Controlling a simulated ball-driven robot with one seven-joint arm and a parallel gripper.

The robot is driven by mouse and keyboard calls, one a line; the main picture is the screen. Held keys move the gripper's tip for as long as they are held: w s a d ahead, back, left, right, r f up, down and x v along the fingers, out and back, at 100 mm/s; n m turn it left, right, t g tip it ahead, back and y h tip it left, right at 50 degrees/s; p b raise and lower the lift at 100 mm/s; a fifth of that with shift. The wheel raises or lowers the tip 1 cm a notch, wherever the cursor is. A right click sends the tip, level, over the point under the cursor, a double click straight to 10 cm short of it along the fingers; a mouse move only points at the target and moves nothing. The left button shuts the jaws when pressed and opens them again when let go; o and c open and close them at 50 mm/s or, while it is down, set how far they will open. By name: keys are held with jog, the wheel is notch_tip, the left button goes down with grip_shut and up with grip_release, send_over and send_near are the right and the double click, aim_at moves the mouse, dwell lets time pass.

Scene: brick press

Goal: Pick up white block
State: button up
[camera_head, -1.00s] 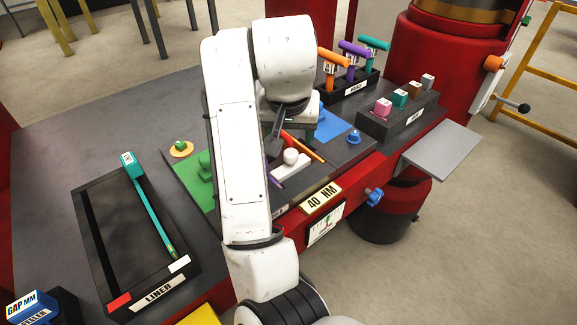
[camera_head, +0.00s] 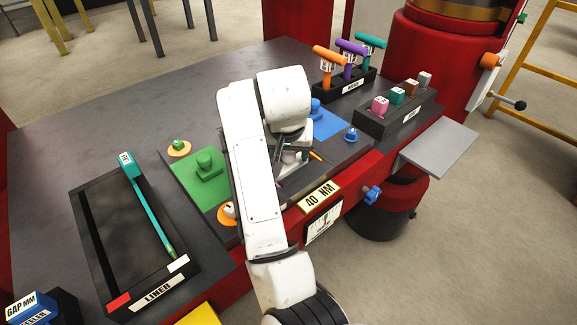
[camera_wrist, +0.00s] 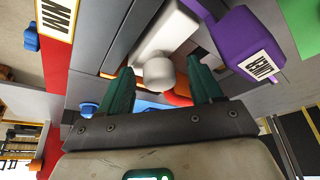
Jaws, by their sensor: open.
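The white block shows in the wrist view as a pale bar (camera_wrist: 170,32) with a round knob (camera_wrist: 158,73) on top. My gripper (camera_wrist: 160,68) is open, with its two green fingers on either side of the knob. The picture does not tell whether the fingers touch the knob. In the head view my gripper (camera_head: 291,150) is over the middle of the press bed, and my arm hides most of the white block there.
A purple labelled piece (camera_wrist: 235,38) is close beside the right finger in the wrist view. A green block (camera_head: 208,165) stands left of my arm and a blue plate (camera_head: 328,124) lies to the right. A black liner tray (camera_head: 95,215) is at the left.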

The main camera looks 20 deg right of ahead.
grip_shut()
dwell(0.4)
jog(key=shift+r, duration=0.1)
